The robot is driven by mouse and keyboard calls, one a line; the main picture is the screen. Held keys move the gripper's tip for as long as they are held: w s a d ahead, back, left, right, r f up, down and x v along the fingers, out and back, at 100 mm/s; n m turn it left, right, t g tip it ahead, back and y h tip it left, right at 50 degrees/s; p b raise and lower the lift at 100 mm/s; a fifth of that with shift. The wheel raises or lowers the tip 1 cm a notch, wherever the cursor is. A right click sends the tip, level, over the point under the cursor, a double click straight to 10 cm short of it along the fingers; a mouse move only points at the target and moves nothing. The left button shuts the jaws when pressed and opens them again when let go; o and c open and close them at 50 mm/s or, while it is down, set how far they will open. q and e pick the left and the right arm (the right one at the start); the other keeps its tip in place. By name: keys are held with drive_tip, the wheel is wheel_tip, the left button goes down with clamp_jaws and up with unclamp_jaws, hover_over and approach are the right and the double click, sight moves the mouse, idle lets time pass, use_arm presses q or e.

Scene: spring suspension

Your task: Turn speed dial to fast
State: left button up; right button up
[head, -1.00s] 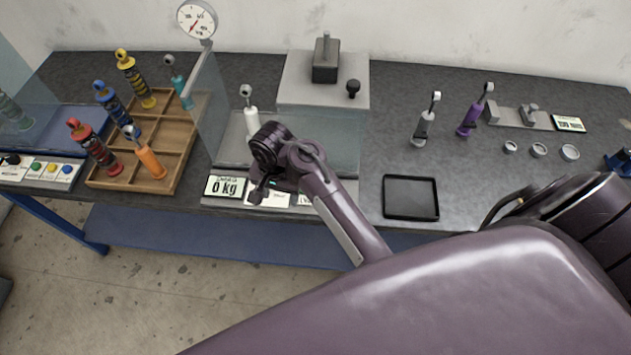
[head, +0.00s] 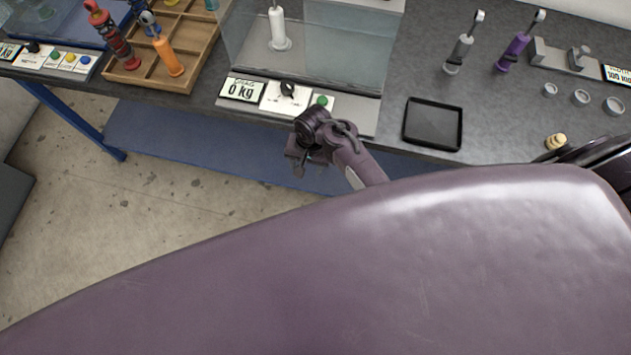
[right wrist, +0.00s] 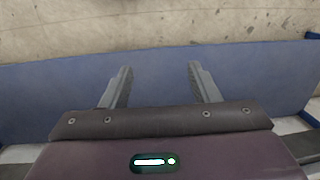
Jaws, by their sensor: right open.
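A black dial (head: 288,88) sits on a white panel (head: 272,103) at the front of the clear-walled test stand, between the "0 kg" display (head: 242,89) and a green button (head: 321,100). Another black knob (head: 32,47) is on the button panel at the far left. The labels are too small to read, so I cannot tell which is the speed dial. My right gripper (head: 297,168) is apart from the dial, below it in the picture, over the table's front edge. In the right wrist view its fingers (right wrist: 159,72) are spread and empty. My left gripper is out of view.
A wooden tray (head: 150,84) with dampers stands left of the stand. A black tray (head: 433,147) lies to the right. Grey (head: 459,52) and purple (head: 517,47) dampers stand behind it. A blue shelf (head: 215,160) runs below the table.

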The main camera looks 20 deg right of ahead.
drive_tip(key=s+f+n+b, duration=0.1)
drive_tip(key=s+f+b, duration=0.2)
drive_tip(key=f, duration=0.9)
drive_tip(key=shift+s+d+f+n, duration=0.25)
drive_tip(key=shift+s+n, duration=0.15)
drive_tip(key=shift+s, duration=0.7)
drive_tip(key=s+d+f+n+b, duration=0.1)
drive_tip(key=s+d+f+n, duration=0.1)
drive_tip(key=s+f, duration=0.5)
drive_tip(key=s+d+f+n+h+b, duration=0.1)
drive_tip(key=s+d+f, duration=0.4)
drive_tip(key=s, duration=0.6)
drive_tip(key=s+d+f+n+t+b, duration=0.1)
drive_tip(key=s+d+f+n, duration=0.3)
drive_tip(key=s+f, duration=0.4)
drive_tip(key=shift+s+f+b, duration=0.3)
drive_tip(key=shift+s+f, duration=0.05)
drive_tip(key=shift+s, duration=0.3)
drive_tip(key=shift+a, duration=0.1)
